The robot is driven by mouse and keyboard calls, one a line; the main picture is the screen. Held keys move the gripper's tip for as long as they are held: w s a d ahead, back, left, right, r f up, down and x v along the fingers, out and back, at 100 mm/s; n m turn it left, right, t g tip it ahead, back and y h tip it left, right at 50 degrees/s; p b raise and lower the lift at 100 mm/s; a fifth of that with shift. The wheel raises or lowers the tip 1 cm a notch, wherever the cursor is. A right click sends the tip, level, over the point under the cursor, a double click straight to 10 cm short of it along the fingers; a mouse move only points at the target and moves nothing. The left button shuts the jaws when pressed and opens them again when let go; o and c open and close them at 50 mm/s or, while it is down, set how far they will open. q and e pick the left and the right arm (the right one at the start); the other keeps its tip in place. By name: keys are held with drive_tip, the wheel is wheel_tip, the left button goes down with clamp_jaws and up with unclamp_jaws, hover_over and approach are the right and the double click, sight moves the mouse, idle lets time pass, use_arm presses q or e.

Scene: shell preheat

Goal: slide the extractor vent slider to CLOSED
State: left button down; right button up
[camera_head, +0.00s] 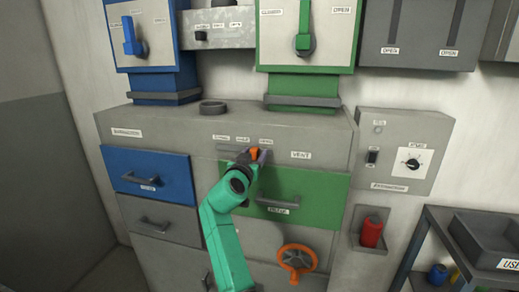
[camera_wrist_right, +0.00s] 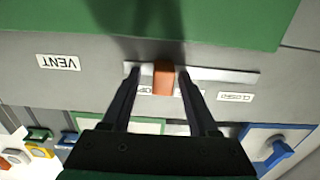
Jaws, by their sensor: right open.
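The orange vent slider knob (camera_head: 254,153) sits on a pale horizontal track in the grey panel, left of the VENT label (camera_head: 301,155). In the right wrist view the picture is turned over; the knob (camera_wrist_right: 163,78) stands near the OPEN label, with the CLOSED label (camera_wrist_right: 236,97) toward the other end of the track (camera_wrist_right: 235,76). My right gripper (camera_head: 250,155) is open, its two dark fingers (camera_wrist_right: 158,72) on either side of the knob. The finger on the CLOSED side looks nearer the knob; contact cannot be told. My left gripper is out of view.
A green drawer (camera_head: 310,185) with a handle lies just below the track, and a blue drawer (camera_head: 150,173) is to the left. A dark ring (camera_head: 212,107) rests on the ledge above. An orange handwheel (camera_head: 297,260) is lower down.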

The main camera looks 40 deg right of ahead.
drive_tip(key=shift+a+r, duration=0.1)
drive_tip(key=shift+a, duration=0.3)
drive_tip(key=shift+s+a+r, duration=0.1)
drive_tip(key=shift+a+r, duration=0.05)
drive_tip(key=shift+a, duration=0.05)
drive_tip(key=c, duration=0.9)
clamp_jaws()
drive_tip(key=shift+s+r, duration=0.1)
